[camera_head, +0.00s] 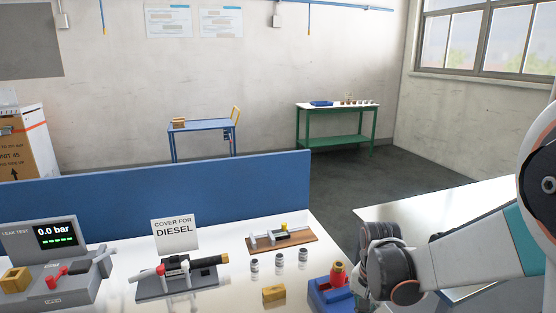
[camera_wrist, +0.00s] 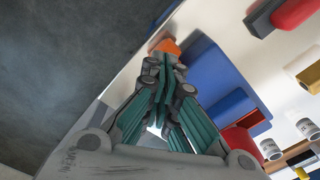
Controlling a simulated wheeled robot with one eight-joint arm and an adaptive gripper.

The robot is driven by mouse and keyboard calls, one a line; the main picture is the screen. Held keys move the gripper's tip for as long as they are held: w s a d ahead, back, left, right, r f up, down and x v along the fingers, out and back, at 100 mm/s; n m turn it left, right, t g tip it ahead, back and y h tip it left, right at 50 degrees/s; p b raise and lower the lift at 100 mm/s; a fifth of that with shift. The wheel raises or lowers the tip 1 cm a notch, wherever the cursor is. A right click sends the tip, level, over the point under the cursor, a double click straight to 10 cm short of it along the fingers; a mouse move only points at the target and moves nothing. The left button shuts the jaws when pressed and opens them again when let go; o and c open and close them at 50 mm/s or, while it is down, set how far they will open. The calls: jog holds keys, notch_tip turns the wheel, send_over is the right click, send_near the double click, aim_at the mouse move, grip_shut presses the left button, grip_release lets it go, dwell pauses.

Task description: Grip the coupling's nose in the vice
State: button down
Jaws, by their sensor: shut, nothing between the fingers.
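The blue vice (camera_head: 322,297) stands near the right edge of the white bench. A copper-red part, which looks like the coupling (camera_head: 338,271), shows upright at the vice. My gripper (camera_head: 360,282) is just right of the vice, partly hidden by my own wrist. In the wrist view my gripper (camera_wrist: 166,72) is shut and empty, its fingers pointing towards an orange part (camera_wrist: 167,46) just past the tips. I cannot tell whether they touch. The vice (camera_wrist: 205,75) lies right of the fingers, with a red piece (camera_wrist: 240,141) in it. The coupling's nose cannot be made out.
A brass-coloured block (camera_head: 273,293) and small cups (camera_head: 279,260) stand left of the vice. A wooden board (camera_head: 283,241) lies behind.

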jog(key=shift+r, duration=0.5)
jog(key=shift+a, duration=0.15)
jog(key=shift+s+a, duration=0.25)
jog(key=shift+a, duration=0.35)
jog(key=shift+f+b, duration=0.6)
jog(key=shift+f, duration=0.4)
jog(key=shift+d, duration=0.2)
dwell(1.2)
jog(key=shift+r, duration=0.1)
